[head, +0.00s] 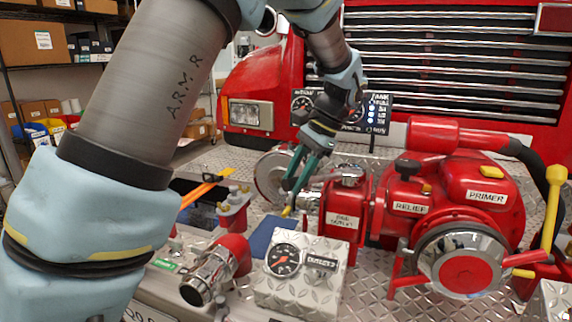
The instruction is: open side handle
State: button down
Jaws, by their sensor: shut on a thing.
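My gripper (291,200) reaches down from the upper middle with its teal fingers left of the red pump. Its fingertips are closed at a small handle with a yellow tip (286,212), beside the chrome fitting on the pump's left side. I take this to be the side handle; the fingers hide most of it, so its angle is hard to tell. The red pump (440,180) has labels reading RELIEF and PRIMER and a chrome-ringed round cap (463,262) at the front.
A gauge box (300,285) stands in front of the gripper. A red elbow pipe (222,262) and an orange-handled lever (205,187) are at left. A tall yellow-topped lever (553,205) is at far right. The truck grille (450,70) rises behind.

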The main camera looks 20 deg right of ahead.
jog(key=shift+s+d+n+g+p, duration=0.3)
jog(key=shift+s+n, duration=0.2)
jog(key=shift+s, duration=0.25)
jog(key=shift+s+d+n+g+p, duration=0.15)
jog(key=shift+s+d+n+p, duration=0.1)
jog(key=shift+s+d+n, duration=0.4)
jog(key=shift+s+d+n+g+p, duration=0.15)
jog(key=shift+s+n+g+p, duration=0.15)
jog(key=shift+s, duration=0.6)
jog(key=c, duration=0.5)
grip_release()
jog(key=b+v, duration=0.2)
jog(key=v, duration=0.8)
jog(key=shift+s+d+r, duration=0.1)
jog(key=shift+d+r, duration=0.15)
jog(key=shift+d, duration=0.05)
